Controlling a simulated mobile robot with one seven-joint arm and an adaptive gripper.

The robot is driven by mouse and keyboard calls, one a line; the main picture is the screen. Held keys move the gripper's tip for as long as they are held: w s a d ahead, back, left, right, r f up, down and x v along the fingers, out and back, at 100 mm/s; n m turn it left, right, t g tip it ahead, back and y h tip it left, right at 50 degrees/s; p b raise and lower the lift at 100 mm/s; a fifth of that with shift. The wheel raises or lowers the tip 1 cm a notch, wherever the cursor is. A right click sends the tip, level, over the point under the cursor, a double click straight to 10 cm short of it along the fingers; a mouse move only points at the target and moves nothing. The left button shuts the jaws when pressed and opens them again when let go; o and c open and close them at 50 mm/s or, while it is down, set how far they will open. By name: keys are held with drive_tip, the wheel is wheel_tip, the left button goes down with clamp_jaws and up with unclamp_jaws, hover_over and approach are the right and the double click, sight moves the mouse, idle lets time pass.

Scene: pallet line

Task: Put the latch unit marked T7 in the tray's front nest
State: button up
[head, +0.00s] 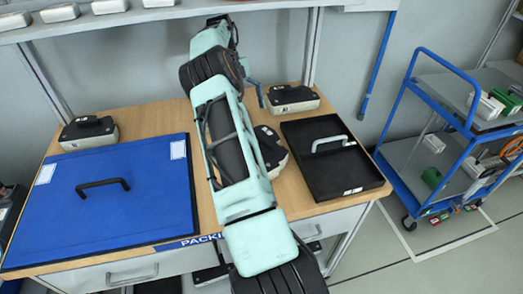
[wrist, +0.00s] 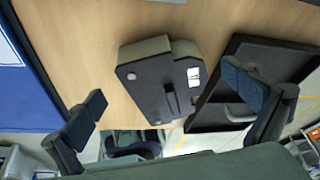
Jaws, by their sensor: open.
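In the wrist view a grey and black latch unit (wrist: 160,80) with a white label lies on the table between my gripper's fingers and beyond them; its marking is not legible. In the head view this unit (head: 272,152) stands left of the black tray, partly hidden by my arm. The black tray (head: 372,180) has a light grey handle inside; it shows at the right of the wrist view (wrist: 215,118).
Another latch unit (head: 292,98) stands behind the tray, and one (head: 88,132) at the back left. A blue panel (head: 130,215) with a black handle covers the table's left. A shelf (head: 130,16) runs above the back. A blue cart (head: 440,130) stands right of the table.

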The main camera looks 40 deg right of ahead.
sight(264, 141)
drive_tip(key=shift+s+a, duration=0.2)
drive_tip(key=shift+s, duration=1.3)
drive_tip(key=shift+s+a, duration=0.15)
drive_tip(key=shift+s, duration=1.4)
drive_tip(key=shift+s+a, duration=0.2)
drive_tip(key=shift+s, duration=1.3)
drive_tip(key=shift+x, duration=2.55)
drive_tip(key=shift+s, duration=0.1)
drive_tip(key=shift+c, duration=0.3)
drive_tip(key=shift+r, duration=0.1)
drive_tip(key=c, duration=1.2)
